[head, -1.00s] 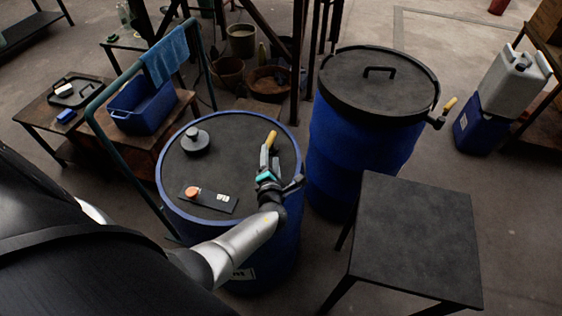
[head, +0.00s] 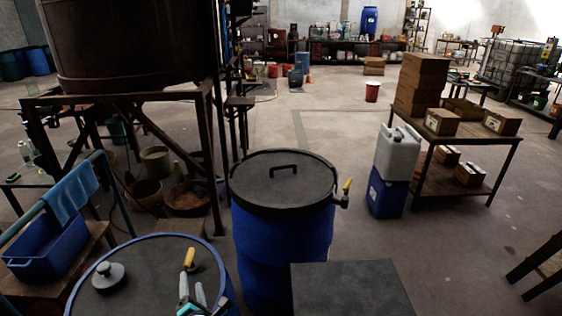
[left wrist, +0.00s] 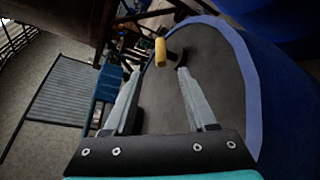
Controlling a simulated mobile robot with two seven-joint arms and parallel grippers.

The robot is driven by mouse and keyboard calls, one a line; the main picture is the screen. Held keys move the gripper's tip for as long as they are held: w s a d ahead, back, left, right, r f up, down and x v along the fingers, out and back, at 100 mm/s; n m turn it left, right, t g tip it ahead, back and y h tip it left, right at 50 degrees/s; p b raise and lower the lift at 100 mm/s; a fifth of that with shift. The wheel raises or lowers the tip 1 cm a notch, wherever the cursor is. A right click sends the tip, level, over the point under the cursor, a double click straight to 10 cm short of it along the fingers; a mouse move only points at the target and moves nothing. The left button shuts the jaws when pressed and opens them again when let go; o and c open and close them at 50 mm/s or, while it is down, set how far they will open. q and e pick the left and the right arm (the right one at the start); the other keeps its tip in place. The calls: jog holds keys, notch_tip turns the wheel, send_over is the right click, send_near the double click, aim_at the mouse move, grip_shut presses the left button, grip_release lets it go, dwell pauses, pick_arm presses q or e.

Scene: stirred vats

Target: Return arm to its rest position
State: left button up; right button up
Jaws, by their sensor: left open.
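My left gripper (head: 192,292) shows at the bottom of the head view, over the near blue vat's dark lid. In the left wrist view its two grey fingers (left wrist: 158,88) are spread apart with nothing between them. A yellow handle (head: 189,258) is just beyond the fingertips; it also shows in the left wrist view (left wrist: 160,52), at a dark fitting by the lid. I cannot tell whether a finger touches it. The near vat (head: 228,296) has a round black knob (head: 108,276) on its lid. Most of my left arm is below the picture. My right gripper is not in view.
A second lidded blue vat (head: 284,235) with a yellow-handled tap (head: 346,188) stands close on the right. A dark table (head: 350,288) is in front of it. A blue tub (head: 45,250) and towel (head: 72,192) are at left. Open floor lies beyond, at right.

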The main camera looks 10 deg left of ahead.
pick_arm(q)
jog(key=s+d+r+n+g, duration=0.25)
jog(key=s+n+g, duration=0.65)
jog(key=n, duration=1.5)
jog(key=s+d+r+n+h, duration=0.3)
jog(key=s+d+n+h, duration=0.2)
jog(key=s+d+n, duration=0.25)
jog(key=s+d+r+n+h, duration=0.4)
jog(key=s+d+n, duration=0.3)
jog(key=s+d, duration=0.15)
notch_tip(320, 180, down, 27)
jog(key=s+g+b, duration=0.2)
jog(key=b, duration=0.3)
jog(key=s+a+f+b, duration=0.3)
jog(key=s+f, duration=1.2)
jog(key=f, duration=0.3)
jog(key=shift+s+g+b, duration=0.35)
jog(key=shift+g+b, duration=0.05)
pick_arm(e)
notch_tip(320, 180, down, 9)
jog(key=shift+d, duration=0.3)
